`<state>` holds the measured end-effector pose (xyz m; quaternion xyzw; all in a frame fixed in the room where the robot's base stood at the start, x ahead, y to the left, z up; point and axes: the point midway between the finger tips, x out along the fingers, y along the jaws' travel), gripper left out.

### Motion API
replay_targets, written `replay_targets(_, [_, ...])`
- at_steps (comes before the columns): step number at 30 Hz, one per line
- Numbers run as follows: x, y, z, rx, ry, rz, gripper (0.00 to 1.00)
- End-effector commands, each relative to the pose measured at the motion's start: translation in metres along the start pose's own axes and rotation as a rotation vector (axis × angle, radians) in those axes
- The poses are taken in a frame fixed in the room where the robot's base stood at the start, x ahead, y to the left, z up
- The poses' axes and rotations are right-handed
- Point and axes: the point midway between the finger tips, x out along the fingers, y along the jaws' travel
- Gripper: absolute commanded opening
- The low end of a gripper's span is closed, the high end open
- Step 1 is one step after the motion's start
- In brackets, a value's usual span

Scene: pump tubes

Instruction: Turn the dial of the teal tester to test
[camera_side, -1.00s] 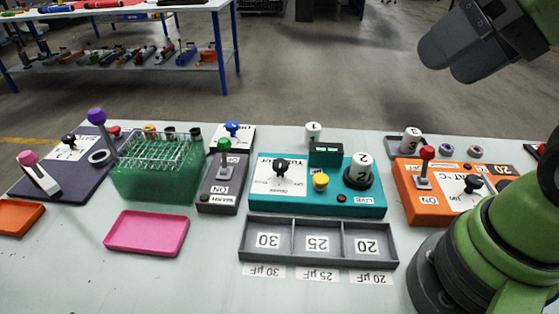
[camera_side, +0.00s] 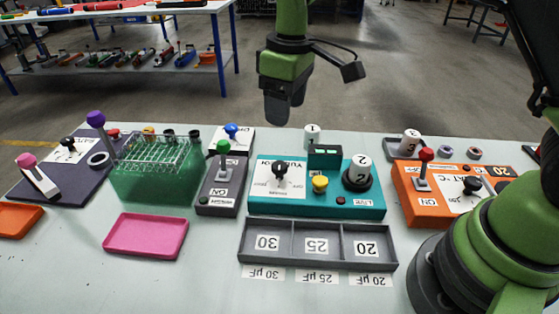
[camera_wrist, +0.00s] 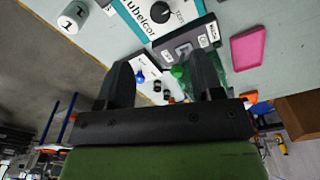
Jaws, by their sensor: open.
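The teal tester (camera_side: 300,207) sits in the middle of the table; it also shows at the top of the wrist view (camera_wrist: 131,35). Its black dial (camera_side: 280,170) stands on a white label plate at the tester's left; the dial also shows in the wrist view (camera_wrist: 160,12). A yellow button (camera_side: 320,183), a dark display block (camera_side: 325,155) and a white cylinder marked 2 (camera_side: 360,168) in a black holder are on its right part. My gripper (camera_side: 284,112) is above and behind the tester, empty, fingers pointing down. In the wrist view its fingers (camera_wrist: 165,82) are apart.
A grey box with a green-knobbed lever (camera_side: 224,150) stands left of the tester, beside a green tube rack (camera_side: 150,180). An orange box with a red-knobbed lever (camera_side: 425,160) is to the right. A grey three-compartment tray (camera_side: 245,254) lies in front. A white cylinder marked 1 (camera_side: 312,135) stands behind.

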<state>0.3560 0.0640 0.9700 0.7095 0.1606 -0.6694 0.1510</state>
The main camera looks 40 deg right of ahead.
Motion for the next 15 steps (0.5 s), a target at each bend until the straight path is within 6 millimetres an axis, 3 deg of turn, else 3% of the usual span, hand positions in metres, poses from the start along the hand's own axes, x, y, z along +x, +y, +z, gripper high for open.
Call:
replay_targets(3, [0.024, 0.000, -0.007, -0.056, -0.044, -0.001, 0.61])
replay_targets(11, [0.050, 0.000, -0.008, -0.081, -0.063, -0.002, 0.61])
replay_targets(15, [0.075, 0.000, -0.006, -0.080, -0.065, -0.003, 0.61])
